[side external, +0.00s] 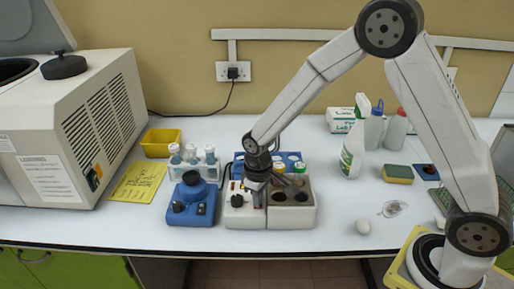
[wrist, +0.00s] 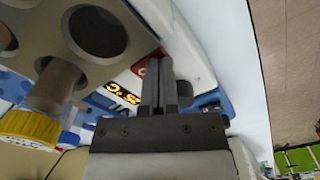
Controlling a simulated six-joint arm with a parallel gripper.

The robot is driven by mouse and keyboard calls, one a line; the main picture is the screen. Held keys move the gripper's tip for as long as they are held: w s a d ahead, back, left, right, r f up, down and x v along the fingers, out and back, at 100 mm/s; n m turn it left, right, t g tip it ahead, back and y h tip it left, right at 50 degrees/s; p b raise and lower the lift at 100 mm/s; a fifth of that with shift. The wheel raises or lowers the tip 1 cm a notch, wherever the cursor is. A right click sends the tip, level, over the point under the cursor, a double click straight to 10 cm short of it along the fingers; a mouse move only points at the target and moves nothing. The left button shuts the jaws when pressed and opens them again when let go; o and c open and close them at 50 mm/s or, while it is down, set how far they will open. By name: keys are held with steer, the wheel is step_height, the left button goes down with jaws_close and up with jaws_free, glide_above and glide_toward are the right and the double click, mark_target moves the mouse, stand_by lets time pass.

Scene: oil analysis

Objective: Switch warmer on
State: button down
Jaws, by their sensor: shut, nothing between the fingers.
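The warmer (side external: 292,216) is a beige block with round wells at the front middle of the bench, with a white control panel (side external: 240,217) on its left. In the wrist view, its lit orange display (wrist: 122,97) reads about 25 °C. A red part (wrist: 139,68), which looks like the switch, shows beside my fingertips. My gripper (side external: 258,196) is shut and empty, pointing down over the panel. In the wrist view, its fingertips (wrist: 158,66) are very close to the red part; I cannot tell if they touch. The fingers partly hide the panel.
A blue mixer (side external: 189,214) stands just left of the warmer. Behind are a tube rack (side external: 194,171) and a blue rack (side external: 239,165). Bottles (side external: 352,155) and a sponge (side external: 398,174) are to the right.

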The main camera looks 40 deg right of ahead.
steer(key=shift+r, duration=3.45)
steer(key=shift+s+d+r, duration=0.1)
steer(key=shift+s+d, duration=0.2)
steer(key=shift+s, duration=0.1)
steer(key=s+d+m+t, duration=0.1)
steer(key=s+d, duration=0.1)
steer(key=s, duration=0.4)
steer(key=s+d+m+t, duration=0.1)
steer(key=s+d+m, duration=0.1)
steer(key=s, duration=0.4)
steer(key=shift+s+d+t, duration=0.3)
steer(key=shift+d, duration=0.55)
